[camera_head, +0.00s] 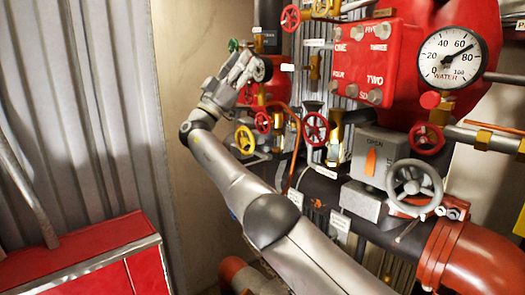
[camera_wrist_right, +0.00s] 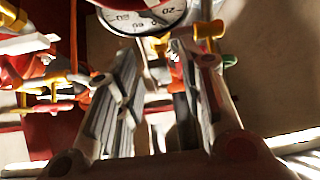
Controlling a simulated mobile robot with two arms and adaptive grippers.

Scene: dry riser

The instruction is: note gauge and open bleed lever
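A large round white gauge (camera_head: 450,58) marked WATER shows at the upper right of the head view. Its black needle points up and right, between 60 and 80. My right gripper (camera_head: 250,68) reaches to the upper left, beside the pipework, near a small green handle (camera_head: 233,45). In the right wrist view my right gripper (camera_wrist_right: 158,65) has its fingers apart, with no held thing visible between them. A gauge face (camera_wrist_right: 142,14) is cut off at the top there, and a yellow lever (camera_wrist_right: 209,30) stands by the right finger. I cannot tell which lever is the bleed lever. My left gripper is not in view.
A red box (camera_head: 375,60) with round knobs, several handwheels, including a grey one (camera_head: 414,187), and an OPEN indicator (camera_head: 375,160) crowd the right. A red cabinet (camera_head: 85,262) stands at the lower left. The wall left of my gripper is bare.

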